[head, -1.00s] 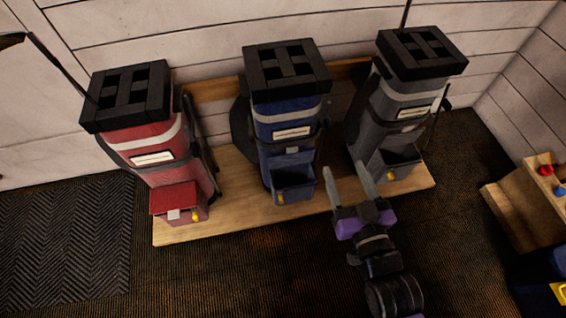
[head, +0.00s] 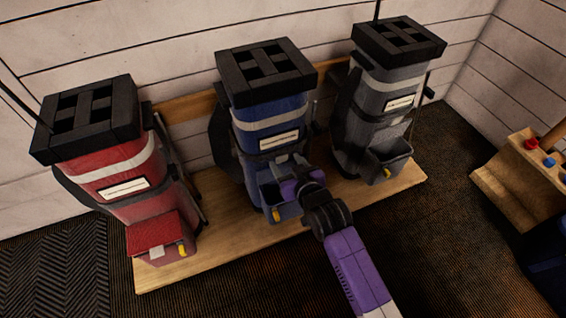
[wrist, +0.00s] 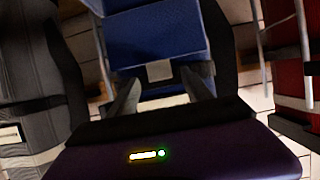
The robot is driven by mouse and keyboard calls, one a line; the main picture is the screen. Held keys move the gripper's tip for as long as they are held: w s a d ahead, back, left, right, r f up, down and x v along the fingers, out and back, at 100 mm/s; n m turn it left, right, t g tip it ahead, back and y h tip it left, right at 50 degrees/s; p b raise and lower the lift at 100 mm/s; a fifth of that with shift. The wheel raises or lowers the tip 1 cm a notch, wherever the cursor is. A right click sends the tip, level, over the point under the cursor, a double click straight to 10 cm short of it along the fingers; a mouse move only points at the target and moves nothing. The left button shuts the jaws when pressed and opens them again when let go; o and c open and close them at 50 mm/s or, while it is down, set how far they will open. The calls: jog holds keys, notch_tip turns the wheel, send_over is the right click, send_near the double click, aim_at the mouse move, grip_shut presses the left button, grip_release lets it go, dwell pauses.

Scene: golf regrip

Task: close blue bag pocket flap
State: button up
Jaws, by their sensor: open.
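The blue bag (head: 268,125) stands in the middle of three bags. Its front pocket (head: 270,195) looks open in the head view, partly hidden by my gripper (head: 287,165). In the wrist view, which shows the bags upside down, the blue flap (wrist: 155,40) fills the top middle with a grey tab (wrist: 160,70) on its edge. My gripper (wrist: 162,92) is open, one finger to each side just beyond the tab, with nothing held. I cannot tell whether the fingers touch the flap or bag.
The red bag (head: 115,165) with its pocket closed stands at left, and the grey bag (head: 390,90) with its pocket open at right. All stand on a low wooden platform (head: 220,235) by the wall. A wooden stand (head: 510,180) is at right. The floor in front is clear.

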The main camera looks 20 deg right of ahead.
jog(key=shift+b+x, duration=0.35)
jog(key=shift+x, duration=0.9)
grip_shut()
jog(key=shift+d, duration=0.1)
dwell(0.4)
